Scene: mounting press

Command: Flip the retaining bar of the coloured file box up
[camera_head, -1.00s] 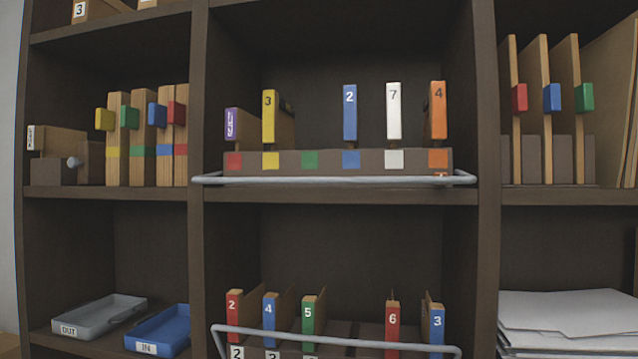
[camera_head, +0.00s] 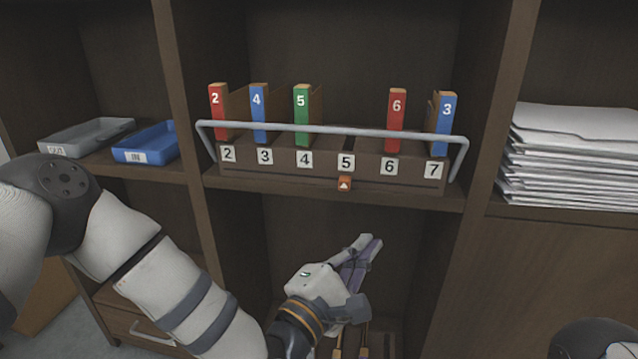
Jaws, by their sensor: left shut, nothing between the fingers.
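The file box with coloured squares is out of view now; earlier it stood on the shelf above, its bar low along its front. In view is the numbered file box (camera_head: 320,180), with labels 2 to 7. Its grey retaining bar (camera_head: 330,129) stands raised across the front of the files. My left gripper (camera_head: 370,241) is shut and empty, below and in front of this box, apart from it. Its fingers point up and to the right. My right gripper is not in view; only a dark rounded part of my own body shows at the bottom right.
Red, blue and green files (camera_head: 302,115) stand in the numbered box, with a gap above label 5. A grey tray (camera_head: 85,137) and a blue tray (camera_head: 147,143) lie at left. A paper stack (camera_head: 570,155) lies at right. Shelf edges and uprights (camera_head: 185,90) frame the compartments.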

